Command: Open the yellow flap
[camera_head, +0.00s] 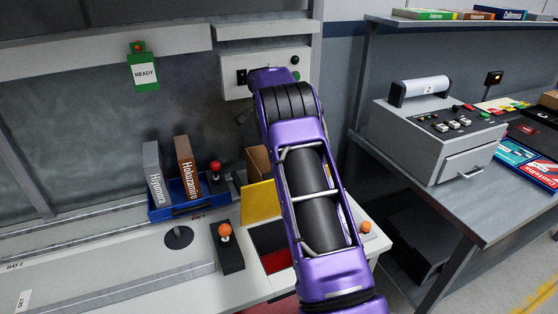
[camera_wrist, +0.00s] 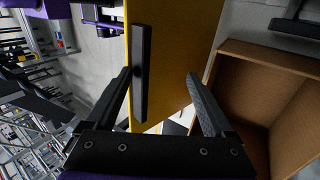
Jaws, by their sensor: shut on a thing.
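The yellow flap (camera_head: 261,202) stands raised and tilted on the white bench, beside a dark and red recess (camera_head: 272,247). My purple arm hides its right part and my gripper in the head view. In the wrist view the flap (camera_wrist: 175,50) fills the middle, with a black bar handle (camera_wrist: 139,75) along its left side. My gripper (camera_wrist: 160,82) is shut on the flap, one finger at the handle side and the other at the right. The exact contact is hard to see.
A brown open box (camera_wrist: 268,90) is close to the right finger. A joystick with an orange knob (camera_head: 225,230) stands left of the recess. A blue tray (camera_head: 178,209) with binders is behind. A machine (camera_head: 440,135) stands on the right table.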

